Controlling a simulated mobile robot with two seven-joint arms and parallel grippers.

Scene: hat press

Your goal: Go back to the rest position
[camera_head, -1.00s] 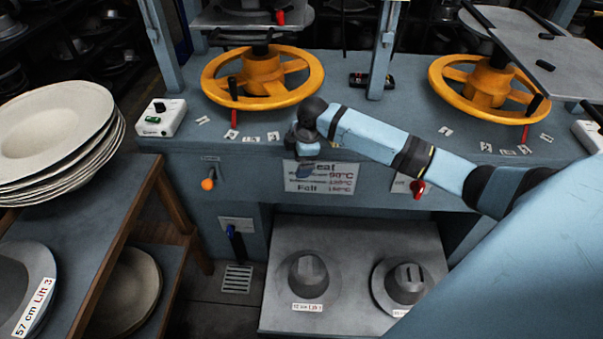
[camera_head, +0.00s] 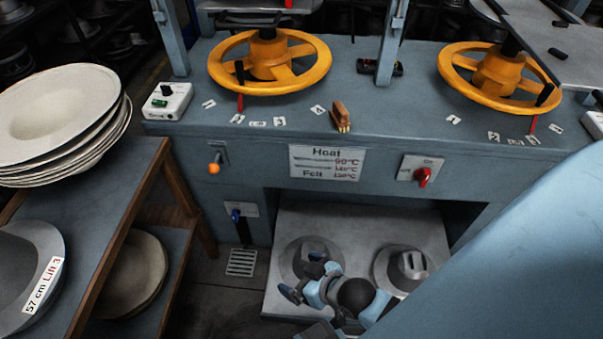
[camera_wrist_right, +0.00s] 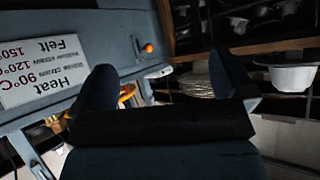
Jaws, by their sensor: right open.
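My right gripper (camera_head: 303,277) is low in front of the press, over the lower shelf with the metal hat moulds. It is open and nothing shows between its fingers. In the right wrist view its two dark fingers (camera_wrist_right: 165,85) stand wide apart. My right arm's large blue link covers the lower right of the head view. My left gripper is not in view.
The press bench (camera_head: 420,110) carries two yellow handwheels (camera_head: 225,75) and a small brown brush (camera_head: 341,118). The shelf (camera_head: 232,318) juts out below. A wooden rack (camera_head: 150,190) with stacked pale felt hats (camera_head: 60,115) stands left. Grey floor lies between.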

